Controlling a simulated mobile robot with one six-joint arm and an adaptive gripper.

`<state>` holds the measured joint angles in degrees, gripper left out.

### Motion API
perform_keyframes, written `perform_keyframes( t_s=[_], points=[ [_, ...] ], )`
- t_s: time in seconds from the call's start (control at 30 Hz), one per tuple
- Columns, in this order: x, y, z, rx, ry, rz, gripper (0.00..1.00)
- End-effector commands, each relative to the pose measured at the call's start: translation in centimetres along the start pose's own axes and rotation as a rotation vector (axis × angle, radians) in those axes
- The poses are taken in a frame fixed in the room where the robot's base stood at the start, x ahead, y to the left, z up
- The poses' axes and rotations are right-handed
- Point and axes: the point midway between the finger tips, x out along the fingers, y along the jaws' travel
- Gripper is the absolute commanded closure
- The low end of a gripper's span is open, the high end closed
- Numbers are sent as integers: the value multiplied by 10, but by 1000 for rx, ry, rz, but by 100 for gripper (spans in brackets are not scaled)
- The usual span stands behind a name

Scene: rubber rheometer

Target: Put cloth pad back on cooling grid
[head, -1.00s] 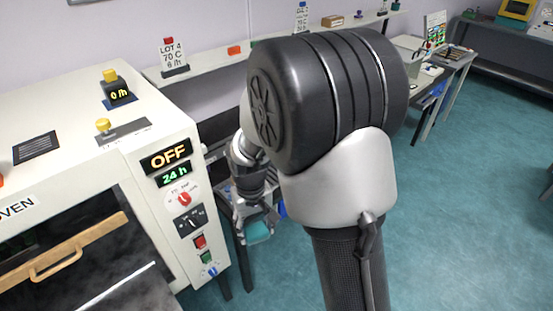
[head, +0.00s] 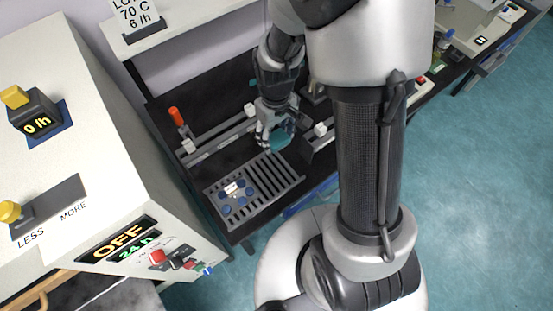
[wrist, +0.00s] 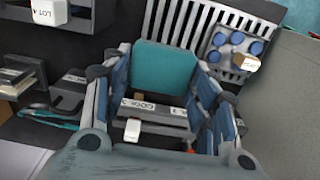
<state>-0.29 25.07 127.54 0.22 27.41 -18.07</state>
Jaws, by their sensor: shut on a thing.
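My gripper (head: 268,138) is shut on a teal cloth pad (head: 282,141) above the dark bench, just behind the cooling grid. In the wrist view the pad (wrist: 165,68) spans between the two blue-grey fingers of my gripper (wrist: 167,82). The grey slatted cooling grid (head: 275,170) lies on the bench in front of the gripper. In the wrist view the grid (wrist: 185,22) shows beyond the pad. Its left part in the head view carries a small plate with several blue round pieces (head: 240,206). Its right slats are bare.
The oven (head: 110,130) stands at the left, close to the bench. Grey rails (head: 210,147) and a red-handled tool (head: 177,118) lie left of the gripper. A white-tipped lever (head: 320,130) stands at its right. A shelf (head: 180,30) runs along the wall behind.

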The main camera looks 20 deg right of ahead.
Motion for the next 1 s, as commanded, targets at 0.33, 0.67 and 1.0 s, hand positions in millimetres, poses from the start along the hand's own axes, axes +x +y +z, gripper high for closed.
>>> perform_keyframes(
  t_s=[0.33,0.67,1.0],
  points=[
    [96,0,1,2,-3,-1,69],
    [125,0,0,3,0,0,69],
    [161,1,-1,3,1,0,69]
  ],
)
